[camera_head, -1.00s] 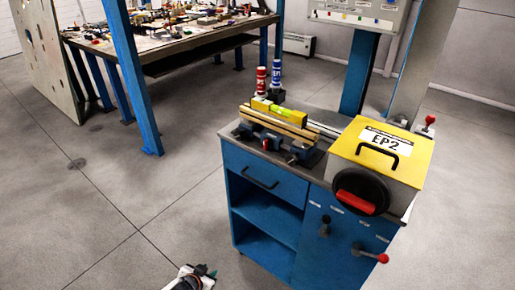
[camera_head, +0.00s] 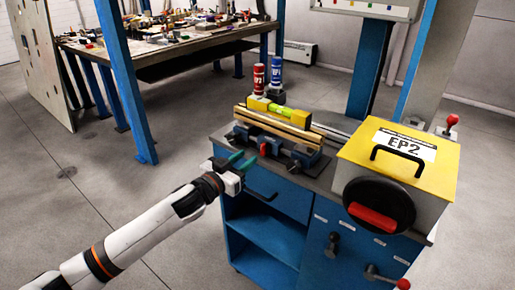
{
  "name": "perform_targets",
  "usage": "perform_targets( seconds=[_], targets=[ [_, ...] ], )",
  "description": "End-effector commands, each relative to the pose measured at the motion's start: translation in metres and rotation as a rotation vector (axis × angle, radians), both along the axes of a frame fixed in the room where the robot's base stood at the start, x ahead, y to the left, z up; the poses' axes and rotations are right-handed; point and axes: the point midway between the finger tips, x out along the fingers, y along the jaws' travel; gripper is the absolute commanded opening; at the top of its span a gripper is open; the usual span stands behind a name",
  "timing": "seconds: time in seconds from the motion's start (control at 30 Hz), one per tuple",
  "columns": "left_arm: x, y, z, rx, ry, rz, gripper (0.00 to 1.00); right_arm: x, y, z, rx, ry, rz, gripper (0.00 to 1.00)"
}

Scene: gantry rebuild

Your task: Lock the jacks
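Blue jack-like supports with black knobs (camera_head: 304,156) stand on the grey bench top, under a wooden beam (camera_head: 272,124) that carries a yellow level (camera_head: 281,108). A small red knob (camera_head: 264,149) shows at their front. I cannot tell whether anything is locked. My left gripper (camera_head: 237,161), white with dark green fingers, is at the bench's front left edge, close in front of the left support. Whether it touches is unclear, and its finger gap is too small to read. My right gripper is not in view.
The yellow-topped EP2 box (camera_head: 398,160) with a black handwheel stands at the bench's right. A red cylinder (camera_head: 259,79) and a blue cylinder (camera_head: 277,74) stand behind the beam. The floor at left is clear.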

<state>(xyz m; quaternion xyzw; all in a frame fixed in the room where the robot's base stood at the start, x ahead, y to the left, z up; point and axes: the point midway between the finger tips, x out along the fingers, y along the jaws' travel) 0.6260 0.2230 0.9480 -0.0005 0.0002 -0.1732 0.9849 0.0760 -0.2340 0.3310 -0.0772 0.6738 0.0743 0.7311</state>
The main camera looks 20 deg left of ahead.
Motion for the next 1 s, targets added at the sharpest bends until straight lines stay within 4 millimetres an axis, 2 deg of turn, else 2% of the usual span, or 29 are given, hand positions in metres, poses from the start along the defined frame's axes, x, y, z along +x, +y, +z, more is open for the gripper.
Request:
perform_targets(
  seconds=[0.1,0.3,0.47,0.73,0.93,1.0],
  targets=[
    [0.024,-0.009,0.002,0.0,-0.003,0.001,0.33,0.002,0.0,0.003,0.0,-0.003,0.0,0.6],
    [0.05,-0.018,0.0,0.0,0.0,0.001,0.33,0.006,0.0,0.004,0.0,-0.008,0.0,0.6],
    [0.059,-0.022,0.0,0.0,0.0,-0.001,0.33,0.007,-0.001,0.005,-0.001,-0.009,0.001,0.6],
    [0.06,-0.022,0.0,0.001,0.0,-0.001,0.33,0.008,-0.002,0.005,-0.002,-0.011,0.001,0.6],
    [0.06,-0.022,0.0,0.001,0.0,0.0,0.02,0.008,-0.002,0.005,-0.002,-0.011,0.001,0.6],
    [0.06,-0.022,0.0,0.001,0.0,0.0,0.0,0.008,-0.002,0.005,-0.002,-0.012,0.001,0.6]
  ],
)
